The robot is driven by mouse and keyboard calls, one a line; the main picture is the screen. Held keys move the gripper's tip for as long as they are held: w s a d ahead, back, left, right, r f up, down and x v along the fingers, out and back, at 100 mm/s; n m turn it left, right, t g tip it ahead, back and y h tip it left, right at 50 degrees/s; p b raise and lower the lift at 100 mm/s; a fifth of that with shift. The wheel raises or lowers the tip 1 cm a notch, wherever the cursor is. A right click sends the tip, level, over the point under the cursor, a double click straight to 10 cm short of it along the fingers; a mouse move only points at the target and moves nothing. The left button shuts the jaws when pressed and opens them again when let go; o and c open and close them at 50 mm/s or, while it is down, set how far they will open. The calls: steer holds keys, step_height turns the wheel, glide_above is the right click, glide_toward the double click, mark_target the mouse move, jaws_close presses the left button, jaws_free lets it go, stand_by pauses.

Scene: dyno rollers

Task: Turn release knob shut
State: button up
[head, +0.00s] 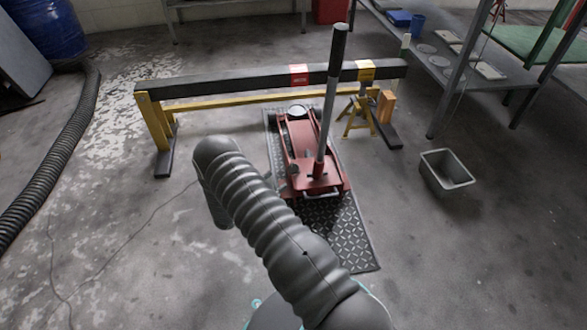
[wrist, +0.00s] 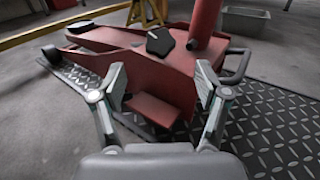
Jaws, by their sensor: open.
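A red floor jack (head: 299,145) stands on a dark tread-plate mat, with its long grey handle (head: 330,95) rising upright. In the wrist view, a black lobed knob (wrist: 160,41), which looks like the release knob, sits on the red jack body (wrist: 95,38), just left of the handle's red base (wrist: 205,18). My gripper (wrist: 160,78) is open and empty, its two fingers spread in front of the jack's side. The knob lies beyond the fingertips and between them in the picture; nothing touches it.
A black beam on yellow stands (head: 220,86) spans behind and over the jack. A grey bin (head: 447,169) sits on the floor at right, near a metal shelf (head: 450,60). A ribbed black hose (head: 65,150) lies at left. The floor left of the jack is mostly clear.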

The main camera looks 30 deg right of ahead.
mark_target(292, 169)
steer(key=x, duration=1)
steer(key=c, duration=1.2)
